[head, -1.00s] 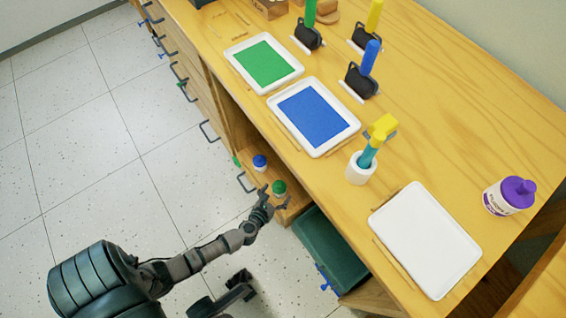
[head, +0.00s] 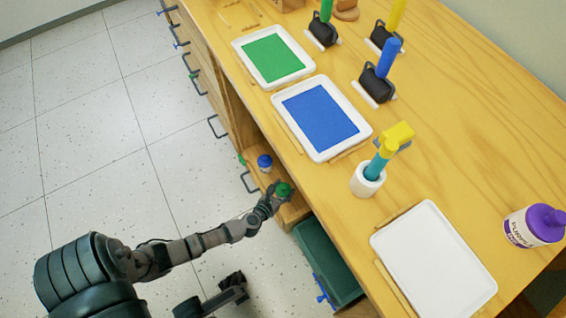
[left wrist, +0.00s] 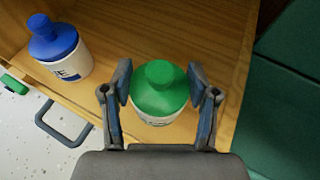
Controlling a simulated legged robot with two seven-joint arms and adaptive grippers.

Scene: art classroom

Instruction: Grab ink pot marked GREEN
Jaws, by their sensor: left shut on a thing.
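The ink pot with a green lid (head: 284,189) is at the open drawer's near end. In the left wrist view the green-lidded pot (left wrist: 159,92) sits between the two fingers of my left gripper (left wrist: 160,88). My left gripper (head: 272,196) is shut on it. Its label is mostly hidden, so I cannot read it. The pot looks upright; I cannot tell whether it touches the drawer floor. A white pot with a blue lid (left wrist: 62,50) stands to its left, and it also shows in the head view (head: 264,163).
The wooden drawer (head: 294,211) is open beside a dark green bin (head: 328,262). On the table above are a green paint tray (head: 305,74), a blue paint tray (head: 361,140), a white tray (head: 433,262), a brush holder (head: 366,183) and a purple-lidded bottle (head: 533,227).

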